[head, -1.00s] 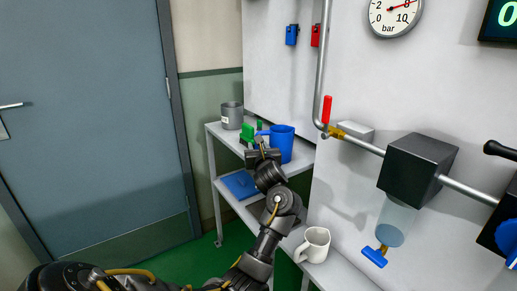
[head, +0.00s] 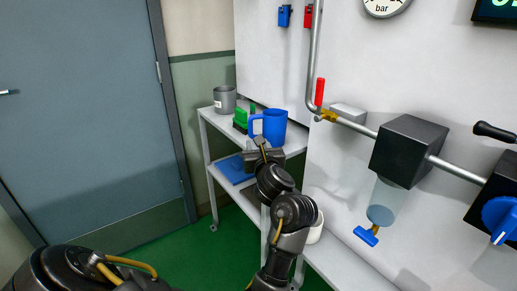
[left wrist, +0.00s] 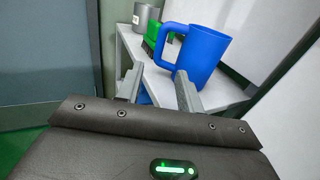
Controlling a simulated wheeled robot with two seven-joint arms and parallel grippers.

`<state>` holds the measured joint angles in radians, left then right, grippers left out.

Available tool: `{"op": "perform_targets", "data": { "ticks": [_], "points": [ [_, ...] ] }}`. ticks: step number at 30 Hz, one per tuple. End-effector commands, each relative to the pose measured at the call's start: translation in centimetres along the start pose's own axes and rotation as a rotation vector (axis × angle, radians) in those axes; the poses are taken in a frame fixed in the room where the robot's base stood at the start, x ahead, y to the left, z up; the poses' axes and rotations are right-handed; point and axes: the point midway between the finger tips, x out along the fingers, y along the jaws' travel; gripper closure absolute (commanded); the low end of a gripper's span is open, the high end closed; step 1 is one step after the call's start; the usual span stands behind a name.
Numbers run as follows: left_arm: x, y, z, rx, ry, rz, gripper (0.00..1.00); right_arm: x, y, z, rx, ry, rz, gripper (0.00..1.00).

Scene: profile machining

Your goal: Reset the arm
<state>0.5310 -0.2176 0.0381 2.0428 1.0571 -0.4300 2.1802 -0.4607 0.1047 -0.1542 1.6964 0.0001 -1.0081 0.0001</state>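My left arm reaches up from the bottom of the head view, and its gripper (head: 262,150) is in front of the blue mug (head: 270,126). In the left wrist view the two fingers of the gripper (left wrist: 160,83) stand apart with nothing held between them. The blue mug (left wrist: 204,54) is upright on the shelf just beyond the fingertips, its handle facing left. Whether a finger touches it I cannot tell. My right gripper is in neither view.
A grey mug (head: 225,98) and a green object (head: 241,120) stand on the top shelf (head: 215,121). A blue item (head: 232,170) lies on the lower shelf. A white mug (head: 315,228) is partly hidden by my arm. Pipework with a black box (head: 408,150) is on the right wall.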

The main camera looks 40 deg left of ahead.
Motion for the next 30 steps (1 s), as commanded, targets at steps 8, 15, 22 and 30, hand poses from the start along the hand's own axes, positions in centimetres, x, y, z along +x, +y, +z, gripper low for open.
{"op": "perform_targets", "data": {
  "ticks": [8, 15, 22, 30],
  "points": [
    [-1.2, 0.1, 0.0, 0.000, 0.001, 0.001, 0.63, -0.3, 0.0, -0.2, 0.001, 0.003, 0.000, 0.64],
    [-1.1, 0.1, 0.0, 0.000, 0.000, 0.001, 0.63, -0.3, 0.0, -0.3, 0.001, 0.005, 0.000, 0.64],
    [-1.1, 0.0, -0.1, 0.010, 0.000, -0.003, 0.63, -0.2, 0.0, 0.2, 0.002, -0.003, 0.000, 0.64],
    [-4.0, -1.3, -7.1, 0.708, -0.027, -0.293, 0.63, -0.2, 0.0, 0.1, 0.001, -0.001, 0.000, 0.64]
  ]
}}
